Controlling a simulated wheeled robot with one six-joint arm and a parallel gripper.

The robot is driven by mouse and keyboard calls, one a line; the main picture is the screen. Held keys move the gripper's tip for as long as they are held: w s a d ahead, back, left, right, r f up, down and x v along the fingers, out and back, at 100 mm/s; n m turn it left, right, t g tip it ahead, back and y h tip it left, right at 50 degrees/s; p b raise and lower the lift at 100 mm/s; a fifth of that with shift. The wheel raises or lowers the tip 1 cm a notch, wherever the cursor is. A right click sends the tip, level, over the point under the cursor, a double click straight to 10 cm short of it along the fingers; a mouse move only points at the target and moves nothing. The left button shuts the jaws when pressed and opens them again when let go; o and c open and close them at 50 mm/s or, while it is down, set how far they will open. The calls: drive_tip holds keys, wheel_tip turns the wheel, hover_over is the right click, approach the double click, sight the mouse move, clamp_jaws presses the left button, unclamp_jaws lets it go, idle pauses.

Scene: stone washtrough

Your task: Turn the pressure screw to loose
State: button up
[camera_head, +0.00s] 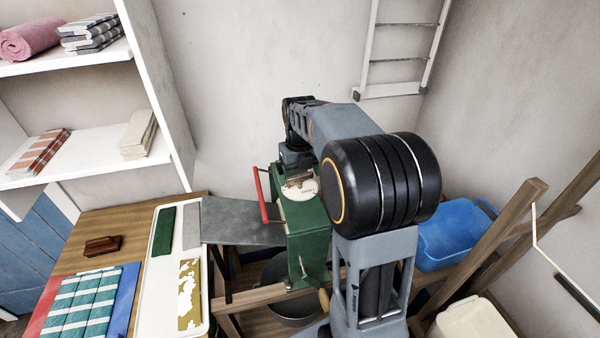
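A green wringer-like machine (306,240) stands at the centre, with a pale round dial plate (303,195) on its top. My gripper (299,180) points down right over this plate. A small brownish-grey part shows at the fingertips, but I cannot tell whether it is the pressure screw or part of my gripper. The screw is not clearly visible, and the dial's markings are too small to read. My arm hides the machine's right side. Whether the fingers are open or shut cannot be made out.
A red bar handle (262,195) stands at the machine's left, by a grey sloping board (240,222). A wooden table (98,222) with cloths is at left. A blue tub (452,235) and wooden beams are at right. A dark basin (285,300) sits below.

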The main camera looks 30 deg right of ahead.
sight(300, 175)
wheel_tip(300, 175, up, 14)
idle(0.6)
